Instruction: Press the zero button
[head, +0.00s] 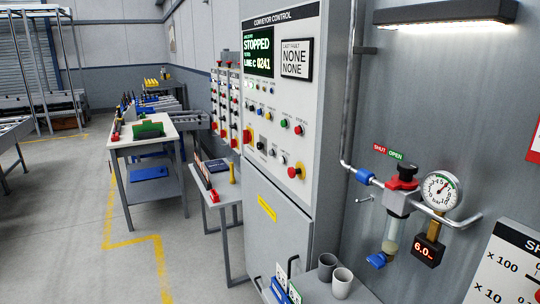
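No button with a readable zero label shows in the head view. A grey conveyor control cabinet (284,120) carries several small coloured buttons and knobs whose labels are too small to read. Its screen (258,52) reads STOPPED and LINE C 0241. A white board (510,268) at the bottom right, cut off by the frame, reads "SH", "x 100" and "x 10". A red round part (537,295) shows at its right edge, mostly cut off. Neither of my grippers is in view.
A pressure gauge (440,190), valve pipework and a 6.0 readout (425,250) are on the right wall. Two grey cups (342,284) stand at the bottom. A small table (222,196) and a workbench (160,139) stand left. The floor at left is open.

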